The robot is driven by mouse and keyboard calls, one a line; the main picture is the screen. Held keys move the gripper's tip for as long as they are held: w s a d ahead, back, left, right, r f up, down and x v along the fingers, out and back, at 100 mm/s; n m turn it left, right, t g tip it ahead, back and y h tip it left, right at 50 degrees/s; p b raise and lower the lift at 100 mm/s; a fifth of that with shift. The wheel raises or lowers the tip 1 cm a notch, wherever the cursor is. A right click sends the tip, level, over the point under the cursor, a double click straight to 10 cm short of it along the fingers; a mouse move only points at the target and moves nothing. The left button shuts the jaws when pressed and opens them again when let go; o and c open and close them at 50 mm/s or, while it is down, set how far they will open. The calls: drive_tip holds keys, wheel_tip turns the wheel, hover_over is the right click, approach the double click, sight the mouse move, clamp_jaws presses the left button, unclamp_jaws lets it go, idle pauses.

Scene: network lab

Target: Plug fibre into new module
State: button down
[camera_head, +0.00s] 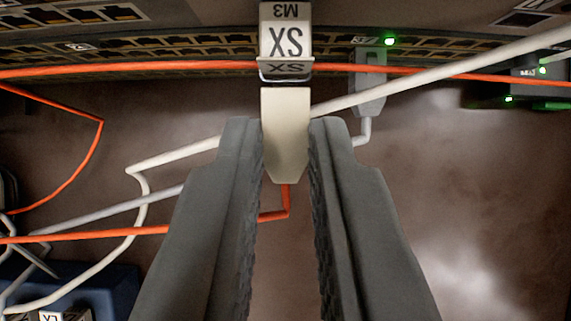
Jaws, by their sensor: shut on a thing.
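My gripper (287,140) is shut on a cream fibre plug (286,135), with one dark finger on each side of it. An orange fibre (287,200) leaves the plug's near end and bends to the left. Straight ahead of the plug is a module (285,38) with a white label reading XS and M3, seated in the row of ports. The plug's far end lies just short of the module's lower face in the picture. I cannot tell whether they touch.
An orange cable (130,69) runs across in front of the ports, passing at the module. A white cable (440,75) slants behind the plug. A grey plug (370,80) sits right of the module beside a green light (389,41). A dark device (525,85) with green lights is at right; a blue box (100,290) is lower left.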

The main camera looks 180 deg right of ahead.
drive_tip(key=shift+w, duration=0.2)
drive_tip(key=c, duration=1.3)
unclamp_jaws()
drive_tip(key=shift+c, duration=0.2)
drive_tip(key=v, duration=1.7)
drive_tip(key=shift+r, duration=0.15)
drive_tip(key=shift+s, duration=0.1)
